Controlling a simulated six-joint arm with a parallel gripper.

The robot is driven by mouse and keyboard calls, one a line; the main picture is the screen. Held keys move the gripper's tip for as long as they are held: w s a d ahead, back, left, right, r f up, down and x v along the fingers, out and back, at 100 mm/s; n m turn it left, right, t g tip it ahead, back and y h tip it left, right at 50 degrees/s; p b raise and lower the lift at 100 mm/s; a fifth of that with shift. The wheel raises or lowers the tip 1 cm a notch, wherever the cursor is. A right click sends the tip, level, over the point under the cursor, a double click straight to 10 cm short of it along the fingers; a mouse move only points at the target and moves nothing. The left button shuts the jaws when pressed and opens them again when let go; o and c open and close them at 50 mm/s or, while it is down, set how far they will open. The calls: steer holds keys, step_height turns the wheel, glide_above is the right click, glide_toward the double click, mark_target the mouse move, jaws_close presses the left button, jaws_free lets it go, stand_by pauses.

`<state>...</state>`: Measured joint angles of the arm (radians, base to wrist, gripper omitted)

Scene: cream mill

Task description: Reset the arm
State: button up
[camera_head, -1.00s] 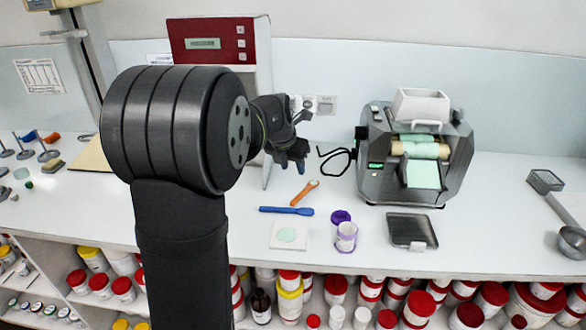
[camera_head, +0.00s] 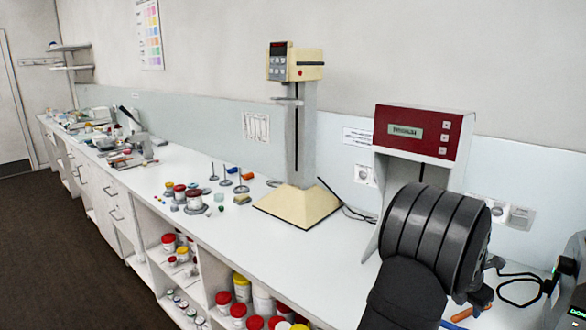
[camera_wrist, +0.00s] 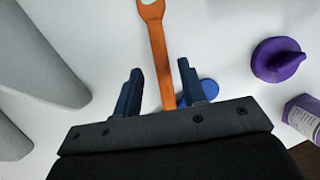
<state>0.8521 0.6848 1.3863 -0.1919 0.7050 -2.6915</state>
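My gripper (camera_wrist: 158,68) shows in the wrist view with its two blue fingers spread apart. It is open and holds nothing. An orange spatula (camera_wrist: 159,45) lies on the white bench, its handle running between the fingers in the picture without touching either. In the head view, my arm's large dark joint stands at the lower right and hides most of the gripper; part of the orange spatula (camera_head: 470,313) shows beyond it. The rounded blue end of another tool (camera_wrist: 209,88) lies just right of the right finger, partly hidden by it.
A purple lid (camera_wrist: 278,60) and a purple-edged jar (camera_wrist: 303,115) stand at the right in the wrist view. A red-fronted instrument (camera_head: 420,132) stands behind my arm. A cream-based stand (camera_head: 297,212) is left of it.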

steer(key=shift+r, duration=1)
